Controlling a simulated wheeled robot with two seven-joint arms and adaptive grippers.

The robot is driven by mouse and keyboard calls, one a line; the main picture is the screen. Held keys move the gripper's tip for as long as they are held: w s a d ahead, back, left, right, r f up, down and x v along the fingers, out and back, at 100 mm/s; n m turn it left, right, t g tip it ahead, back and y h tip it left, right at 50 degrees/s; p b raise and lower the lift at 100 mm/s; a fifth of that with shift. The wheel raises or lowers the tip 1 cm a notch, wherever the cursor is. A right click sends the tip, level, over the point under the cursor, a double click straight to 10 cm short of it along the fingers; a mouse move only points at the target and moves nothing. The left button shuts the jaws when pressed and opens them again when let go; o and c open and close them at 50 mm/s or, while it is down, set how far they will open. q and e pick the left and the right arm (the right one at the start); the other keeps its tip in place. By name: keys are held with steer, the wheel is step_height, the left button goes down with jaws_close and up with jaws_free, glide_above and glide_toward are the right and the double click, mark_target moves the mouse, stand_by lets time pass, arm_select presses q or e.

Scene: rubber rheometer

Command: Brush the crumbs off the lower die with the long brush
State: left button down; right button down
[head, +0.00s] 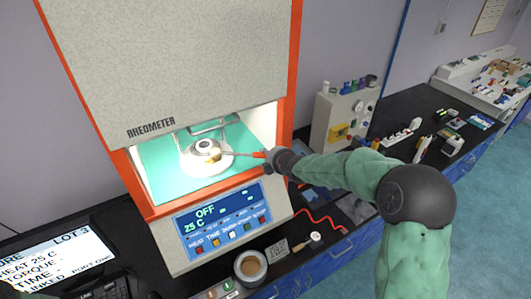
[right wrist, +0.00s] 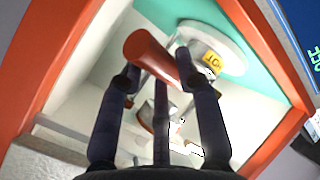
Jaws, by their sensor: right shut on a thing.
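The rheometer chamber is open, and the lower die (head: 206,147) stands on a round white base inside it. In the right wrist view a yellow label reading HOT (right wrist: 211,62) shows by the die. My right gripper (head: 272,158) is at the right side of the chamber opening, shut on the long brush's red handle (head: 259,154); the handle also shows between the fingers in the wrist view (right wrist: 150,50). The brush's thin shaft (head: 236,153) points left and its end is at the die. I cannot tell whether the bristles touch it. Crumbs are too small to make out. My left gripper is out of view.
The orange chamber frame (head: 285,90) stands close around my right gripper. A metal bracket (head: 212,127) is above the die. The control panel (head: 222,218) reads OFF and 25 C. A round tin (head: 250,265) and a small brush (head: 313,239) are on the bench in front.

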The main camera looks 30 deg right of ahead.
steer(key=s+b, duration=0.1)
steer(key=s, duration=0.8)
steer(key=shift+a, duration=0.4)
